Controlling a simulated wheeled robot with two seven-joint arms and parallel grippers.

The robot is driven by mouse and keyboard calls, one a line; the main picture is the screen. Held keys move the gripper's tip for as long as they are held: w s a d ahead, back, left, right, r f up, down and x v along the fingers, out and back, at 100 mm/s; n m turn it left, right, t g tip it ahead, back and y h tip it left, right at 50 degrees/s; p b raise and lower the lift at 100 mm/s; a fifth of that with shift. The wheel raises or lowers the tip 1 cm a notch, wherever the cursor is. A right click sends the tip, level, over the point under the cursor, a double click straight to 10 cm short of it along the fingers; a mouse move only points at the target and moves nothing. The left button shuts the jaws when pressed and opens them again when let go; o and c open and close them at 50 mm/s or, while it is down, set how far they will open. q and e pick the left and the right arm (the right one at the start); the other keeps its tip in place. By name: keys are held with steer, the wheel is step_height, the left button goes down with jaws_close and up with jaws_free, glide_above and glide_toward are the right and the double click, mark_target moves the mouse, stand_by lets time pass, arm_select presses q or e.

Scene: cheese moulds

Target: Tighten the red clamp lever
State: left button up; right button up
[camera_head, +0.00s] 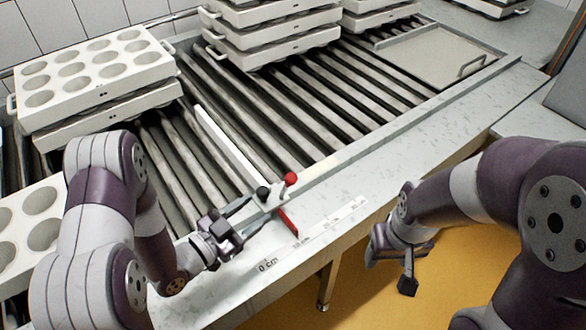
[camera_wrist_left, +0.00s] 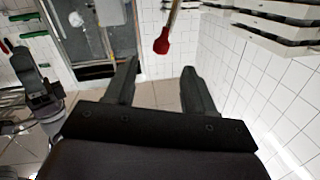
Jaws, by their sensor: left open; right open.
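A clamp with a pale body (camera_head: 272,200) sits at the front rail of the roller table. A red ball knob (camera_head: 291,178) tops its short lever, and a black knob (camera_head: 263,192) is at its left. A flat red strip (camera_head: 288,222) points from the clamp across the rail. In the left wrist view the red knob (camera_wrist_left: 161,46) hangs on a thin rod just beyond my fingertips, roughly between them and apart from them. My left gripper (camera_head: 256,212) is open beside the clamp, on its left. My right gripper (camera_head: 390,272) is open and empty, beyond the front edge.
A printed scale (camera_head: 312,235) runs along the front rail. A long white bar (camera_head: 230,147) extends back from the clamp over the rollers. Stacked mould trays (camera_head: 95,75) stand at the left, and more stacks (camera_head: 270,30) stand at the back.

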mark_target(287, 183)
arm_select(q)
steer(key=x, duration=0.4)
steer(key=p+x, duration=0.1)
steer(key=x, duration=0.3)
steer(key=r+x, duration=0.1)
steer(key=x, duration=0.3)
steer(key=shift+w+d, duration=0.15)
steer(key=shift+w, duration=0.1)
steer(key=shift+r, duration=0.1)
jaws_close()
